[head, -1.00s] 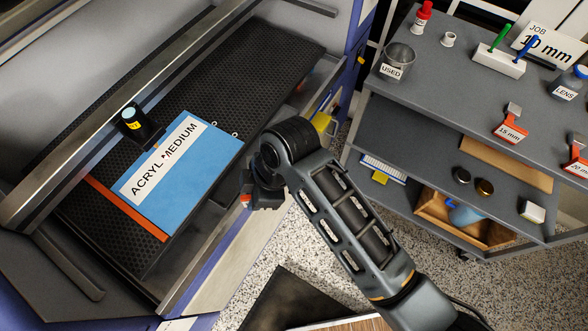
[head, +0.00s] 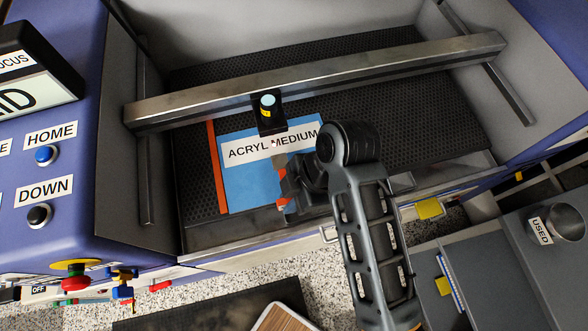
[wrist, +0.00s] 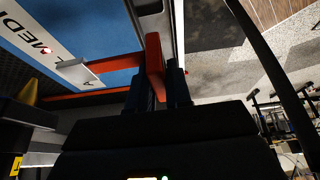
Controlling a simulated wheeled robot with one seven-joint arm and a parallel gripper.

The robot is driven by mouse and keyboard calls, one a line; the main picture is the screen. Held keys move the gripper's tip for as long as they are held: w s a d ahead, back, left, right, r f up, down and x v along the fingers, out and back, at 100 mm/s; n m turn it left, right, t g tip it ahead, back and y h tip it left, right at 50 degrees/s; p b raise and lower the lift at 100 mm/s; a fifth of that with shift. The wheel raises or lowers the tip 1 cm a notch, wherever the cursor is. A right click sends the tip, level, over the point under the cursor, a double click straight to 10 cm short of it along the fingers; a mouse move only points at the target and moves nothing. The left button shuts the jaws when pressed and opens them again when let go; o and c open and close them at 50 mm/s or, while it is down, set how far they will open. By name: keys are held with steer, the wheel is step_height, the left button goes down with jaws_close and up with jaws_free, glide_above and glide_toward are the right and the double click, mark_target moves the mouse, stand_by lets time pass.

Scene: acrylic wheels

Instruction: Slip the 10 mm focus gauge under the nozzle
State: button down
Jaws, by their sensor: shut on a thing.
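The laser head (head: 268,112) hangs from the gantry beam over the blue acrylic sheet (head: 240,188), which carries a white label reading ACRYL MEDIUM. Its brass nozzle (wrist: 28,92) shows at the left edge of the wrist view, apart from my gripper. My gripper (head: 284,195) is over the sheet's front right part, in front of and slightly right of the head. It is shut on an orange gauge (wrist: 155,55), which stands between the dark fingers in the wrist view; its 10 mm marking is not readable. A grey-brown piece, perhaps its tip, shows at the gripper's far side.
An orange strip (head: 215,168) runs along the sheet's left edge on the black perforated bed (head: 440,115). The gantry beam (head: 370,75) crosses behind my gripper. The machine's front rim lies below the arm. A cart with a USED cup (head: 556,228) stands at the right.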

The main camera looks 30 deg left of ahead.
mark_target(283, 173)
steer(key=shift+w+a+f+b, duration=0.2)
steer(key=shift+f+b, duration=0.4)
steer(key=shift+f, duration=0.15)
steer(key=shift+w+a+f+b, duration=0.2)
steer(key=shift+f+b, duration=0.4)
steer(key=shift+f, duration=0.1)
steer(key=shift+w+a+f+b, duration=0.2)
steer(key=shift+f+b, duration=0.4)
steer(key=shift+f, duration=0.15)
steer(key=shift+w+a+b, duration=0.65)
steer(key=shift+w+a, duration=0.3)
steer(key=shift+a, duration=0.2)
steer(key=shift+w+a+b, duration=0.65)
steer(key=shift+w+a, duration=0.3)
steer(key=shift+a, duration=0.2)
steer(key=shift+f, duration=0.15)
steer(key=c, duration=1)
jaws_free()
steer(key=shift+o, duration=0.2)
